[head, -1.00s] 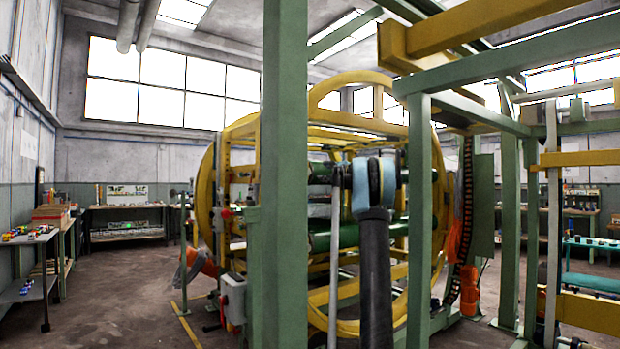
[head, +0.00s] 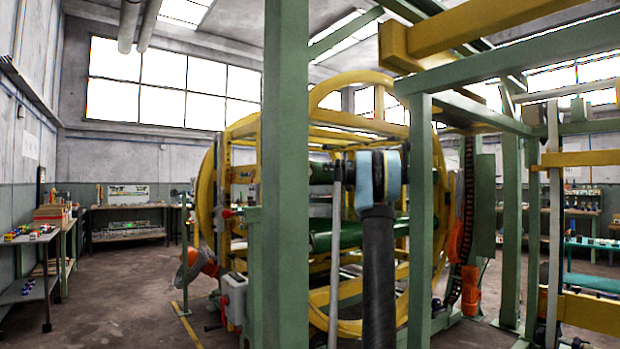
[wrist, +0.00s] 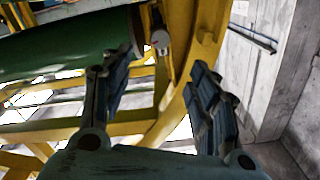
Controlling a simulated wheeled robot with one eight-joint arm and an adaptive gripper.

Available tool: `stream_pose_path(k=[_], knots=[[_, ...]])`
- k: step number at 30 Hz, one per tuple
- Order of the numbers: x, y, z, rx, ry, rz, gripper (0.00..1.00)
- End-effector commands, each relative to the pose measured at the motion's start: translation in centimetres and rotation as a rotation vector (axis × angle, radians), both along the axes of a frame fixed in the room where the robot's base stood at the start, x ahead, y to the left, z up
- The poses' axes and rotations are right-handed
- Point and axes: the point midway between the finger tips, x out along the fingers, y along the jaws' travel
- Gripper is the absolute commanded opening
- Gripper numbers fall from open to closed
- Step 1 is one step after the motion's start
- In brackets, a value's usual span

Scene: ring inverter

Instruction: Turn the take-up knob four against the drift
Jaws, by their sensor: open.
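In the wrist view, my gripper (wrist: 163,60) is open and empty, its two dark fingers spread wide. In the head view, the ring inverter (head: 208,195) is a large yellow ring frame with green rollers inside. My arm stands before it, and its end hides my gripper there.
Green posts (head: 285,180) (head: 419,200) stand close on both sides of my arm. A yellow ring beam (wrist: 190,75) passes near the right finger in the wrist view. A grey control box (head: 234,298) is low at left. Open floor lies further left.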

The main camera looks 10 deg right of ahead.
Motion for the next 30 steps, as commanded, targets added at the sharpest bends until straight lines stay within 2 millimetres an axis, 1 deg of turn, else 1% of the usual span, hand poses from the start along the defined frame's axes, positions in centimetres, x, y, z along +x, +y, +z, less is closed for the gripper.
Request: stream_pose_path(k=[4, 8, 11, 21, 30], knots=[[-0.1, 0.0, 0.0, -0.061, -0.035, 0.000, 0.55], [0.6, 0.3, 0.0, -0.068, -0.039, 0.000, 0.55], [1.7, 1.0, 0.0, -0.067, -0.039, 0.001, 0.55], [6.3, 3.7, 0.0, -0.066, -0.038, 0.001, 0.55], [10.0, 5.8, 0.0, -0.066, -0.038, 0.000, 0.55]])
